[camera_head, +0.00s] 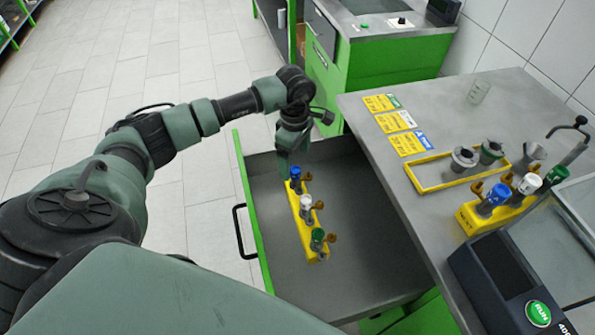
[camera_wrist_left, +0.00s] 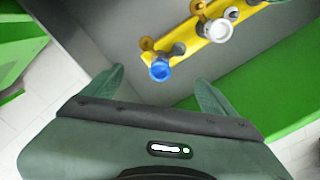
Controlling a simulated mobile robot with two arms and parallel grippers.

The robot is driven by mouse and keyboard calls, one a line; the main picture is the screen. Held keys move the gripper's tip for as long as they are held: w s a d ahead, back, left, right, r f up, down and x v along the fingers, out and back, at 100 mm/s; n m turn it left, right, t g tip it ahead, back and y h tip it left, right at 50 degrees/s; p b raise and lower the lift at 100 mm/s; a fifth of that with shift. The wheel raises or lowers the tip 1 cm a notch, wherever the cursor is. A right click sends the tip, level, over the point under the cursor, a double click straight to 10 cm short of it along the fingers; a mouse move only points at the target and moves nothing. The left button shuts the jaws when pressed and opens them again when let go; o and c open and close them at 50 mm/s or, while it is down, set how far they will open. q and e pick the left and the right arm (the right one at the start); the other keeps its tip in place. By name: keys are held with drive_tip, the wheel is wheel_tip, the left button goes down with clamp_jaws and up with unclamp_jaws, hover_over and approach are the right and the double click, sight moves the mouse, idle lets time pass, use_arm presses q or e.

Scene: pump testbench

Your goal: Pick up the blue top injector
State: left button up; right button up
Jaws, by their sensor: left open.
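A blue top injector (camera_head: 295,173) stands at the far end of a yellow rack (camera_head: 301,217) inside the open drawer. It also shows in the left wrist view (camera_wrist_left: 160,70), just ahead of the gap between the fingers. My left gripper (camera_head: 290,160) is above and beside it, pointing down. In the left wrist view the fingers (camera_wrist_left: 158,92) are apart, with nothing held between them. Another blue top injector (camera_head: 497,193) stands in a second yellow rack (camera_head: 468,217) on the worktop. My right gripper is not in view.
White (camera_head: 306,202) and green (camera_head: 317,235) top injectors share the drawer rack. The drawer (camera_head: 355,215) is otherwise bare, with a green front on the left. The grey worktop (camera_head: 440,120) holds yellow cards, a yellow tray (camera_head: 430,187) and a dark control unit (camera_head: 495,265).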

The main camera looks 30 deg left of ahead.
sight(297, 171)
use_arm(q)
drive_tip(key=shift+r+p, duration=0.3)
drive_tip(key=shift+r, duration=0.5)
drive_tip(key=shift+f, duration=0.15)
drive_tip(key=c, duration=0.5)
drive_tip(key=n+b, duration=0.3)
drive_tip(key=b, duration=0.1)
drive_tip(key=shift+w+a+r+b, duration=0.1)
drive_tip(key=shift+r+b, duration=0.1)
drive_tip(key=shift+b, duration=0.2)
drive_tip(key=c, duration=0.7)
drive_tip(key=shift+n+b, duration=0.3)
drive_tip(key=shift+n, duration=0.3)
drive_tip(key=shift+f, duration=0.2)
drive_tip(key=f+b, duration=0.1)
drive_tip(key=f, duration=0.1)
drive_tip(key=f+b, duration=0.3)
drive_tip(key=f, duration=0.1)
drive_tip(key=shift+d+f, duration=0.3)
drive_tip(key=shift+f, duration=0.05)
